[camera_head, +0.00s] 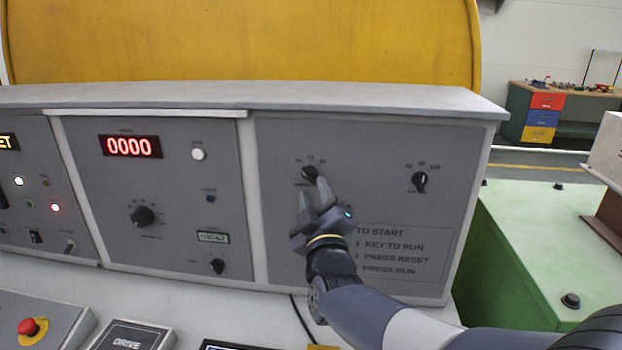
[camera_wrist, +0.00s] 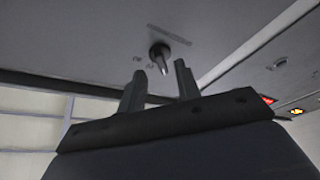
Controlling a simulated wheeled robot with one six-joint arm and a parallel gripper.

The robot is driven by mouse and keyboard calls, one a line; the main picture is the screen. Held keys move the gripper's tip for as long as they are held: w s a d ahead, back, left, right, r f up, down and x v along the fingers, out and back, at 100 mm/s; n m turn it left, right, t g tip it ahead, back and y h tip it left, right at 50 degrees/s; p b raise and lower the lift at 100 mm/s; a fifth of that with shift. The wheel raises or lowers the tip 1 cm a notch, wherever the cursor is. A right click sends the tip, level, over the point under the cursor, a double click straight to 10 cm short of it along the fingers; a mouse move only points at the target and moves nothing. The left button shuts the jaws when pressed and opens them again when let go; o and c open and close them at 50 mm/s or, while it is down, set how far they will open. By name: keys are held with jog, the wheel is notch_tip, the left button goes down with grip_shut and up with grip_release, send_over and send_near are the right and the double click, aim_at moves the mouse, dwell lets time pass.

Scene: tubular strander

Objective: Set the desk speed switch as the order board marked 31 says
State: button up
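A black rotary switch (camera_head: 309,173) with small position marks above it sits on the right desk panel. Its label is too small to read surely. Another black rotary switch (camera_head: 420,182) with marks above it is further right on the same panel. I cannot tell surely which is the speed switch. My gripper (camera_head: 314,192) is at the left switch, its fingers open. In the wrist view, that switch (camera_wrist: 160,53) shows beyond and between the two spread fingertips (camera_wrist: 159,75); I cannot tell whether they touch it. No order board marked 31 is in view.
The middle panel has a red 0000 display (camera_head: 130,146), a large knob (camera_head: 143,216) and a small switch (camera_head: 217,266). A red emergency button (camera_head: 28,327) is at the lower left. A green machine block (camera_head: 540,245) stands right of the desk.

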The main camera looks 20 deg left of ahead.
aim_at(310, 179)
jog(key=shift+p+x, duration=0.3)
jog(key=shift+x, duration=1.3)
jog(key=shift+c, duration=0.5)
grip_shut()
